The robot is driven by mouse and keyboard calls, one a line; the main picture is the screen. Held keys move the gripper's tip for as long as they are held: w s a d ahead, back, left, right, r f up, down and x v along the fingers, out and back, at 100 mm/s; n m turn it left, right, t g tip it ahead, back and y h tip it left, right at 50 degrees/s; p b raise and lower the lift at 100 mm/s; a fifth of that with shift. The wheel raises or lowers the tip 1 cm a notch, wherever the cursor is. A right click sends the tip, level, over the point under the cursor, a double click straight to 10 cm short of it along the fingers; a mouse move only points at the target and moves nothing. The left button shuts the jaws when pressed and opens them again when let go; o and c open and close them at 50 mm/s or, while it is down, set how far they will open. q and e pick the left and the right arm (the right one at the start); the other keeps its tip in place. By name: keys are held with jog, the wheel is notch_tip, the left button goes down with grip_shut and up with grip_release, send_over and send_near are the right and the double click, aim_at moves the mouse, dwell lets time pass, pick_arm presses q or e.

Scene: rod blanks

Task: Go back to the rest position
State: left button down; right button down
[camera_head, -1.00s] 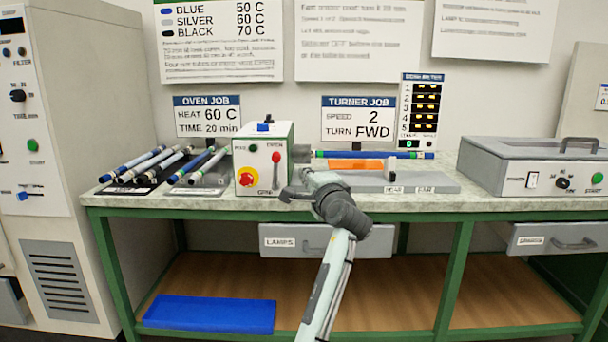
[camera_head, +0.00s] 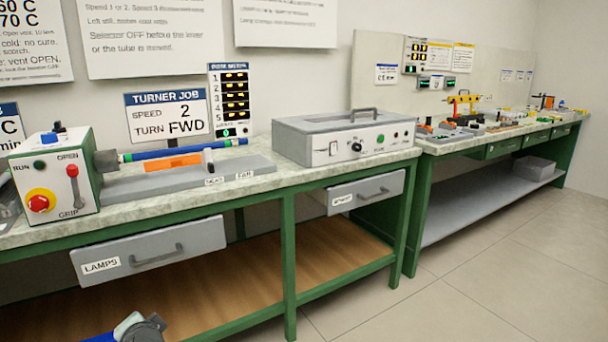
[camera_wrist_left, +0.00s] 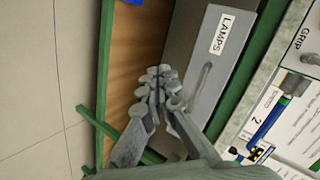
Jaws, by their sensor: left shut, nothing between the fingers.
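My left gripper (camera_wrist_left: 160,88) shows in the left wrist view, with its fingers together and nothing between them. It is in front of the bench, beside the grey LAMPS drawer (camera_wrist_left: 208,60); I cannot tell the exact gap. My right gripper is in neither view. The LAMPS drawer also shows shut in the head view (camera_head: 190,250).
The bench top (camera_head: 250,181) carries a turner box (camera_head: 55,178), a blue rod (camera_head: 180,152) with an orange block (camera_head: 172,162) below it, and a grey case (camera_head: 290,140). A second bench (camera_head: 435,147) stands at the right. The floor (camera_head: 480,270) in front is clear.

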pick_arm(q)
jog(key=s+d+f+n+g+h, duration=0.2)
jog(key=s+d+f+g+h, duration=0.1)
jog(key=s+f, duration=0.8)
jog(key=s+d+f+n+g+h, duration=0.2)
jog(key=s+d+f, duration=0.4)
jog(key=s+f, duration=0.5)
jog(key=s+g+h, duration=0.1)
jog(key=s, duration=0.4)
jog(key=shift+s, duration=0.35)
